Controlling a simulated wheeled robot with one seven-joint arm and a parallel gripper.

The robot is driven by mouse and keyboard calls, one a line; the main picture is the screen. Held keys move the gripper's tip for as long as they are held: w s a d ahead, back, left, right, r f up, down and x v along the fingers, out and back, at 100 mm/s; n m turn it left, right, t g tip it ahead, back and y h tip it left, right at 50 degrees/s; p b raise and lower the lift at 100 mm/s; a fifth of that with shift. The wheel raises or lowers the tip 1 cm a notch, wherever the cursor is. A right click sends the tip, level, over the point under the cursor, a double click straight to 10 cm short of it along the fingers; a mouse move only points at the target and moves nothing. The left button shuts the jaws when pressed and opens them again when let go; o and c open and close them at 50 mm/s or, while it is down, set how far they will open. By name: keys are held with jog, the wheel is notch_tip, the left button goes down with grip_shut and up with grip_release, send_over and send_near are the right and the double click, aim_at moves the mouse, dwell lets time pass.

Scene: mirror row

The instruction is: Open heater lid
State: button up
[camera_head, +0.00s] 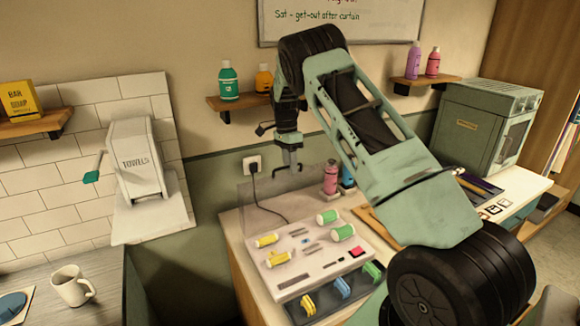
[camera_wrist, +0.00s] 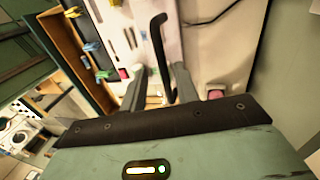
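The heater is a pale, flat console (camera_head: 318,258) on the counter, with yellow and green rollers on top. A clear panel (camera_head: 262,192), which looks like its lid, stands raised at the console's back edge. My gripper (camera_head: 288,167) points down at this panel's upper edge. In the wrist view my gripper (camera_wrist: 160,84) has its two fingers apart. A dark bent bar (camera_wrist: 158,45), which looks like the lid's handle, runs between them. It appears close to the right finger; I cannot tell whether they touch. Part of the panel is hard to see against the wall.
A cord hangs from the wall outlet (camera_head: 252,165) behind the console. A pink bottle (camera_head: 330,177) stands at the counter's back. A shelf with a green bottle (camera_head: 228,82) is left of my arm. A green-grey cabinet (camera_head: 485,125) stands right. A mug (camera_head: 72,286) sits far left.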

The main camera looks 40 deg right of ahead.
jog(key=b+v, duration=0.2)
jog(key=v, duration=0.5)
jog(key=shift+s+d, duration=0.1)
jog(key=shift+d, duration=0.05)
grip_shut()
jog(key=s+d+m+t+h+b, duration=0.2)
jog(key=s+d+t+h+b, duration=0.35)
jog(key=s+d, duration=0.2)
jog(key=s+a+n+t+y+b, duration=0.2)
jog(key=s+a+t+b, duration=0.1)
jog(key=s+a+t, duration=0.75)
jog(key=w+f+p, duration=0.3)
jog(key=w+p, duration=0.1)
jog(key=w, duration=0.3)
jog(key=w+d+f+g+p, duration=0.1)
jog(key=w+f+p, duration=0.2)
jog(key=w, duration=0.4)
jog(key=shift+f+p, duration=0.3)
jog(key=shift+p, duration=0.05)
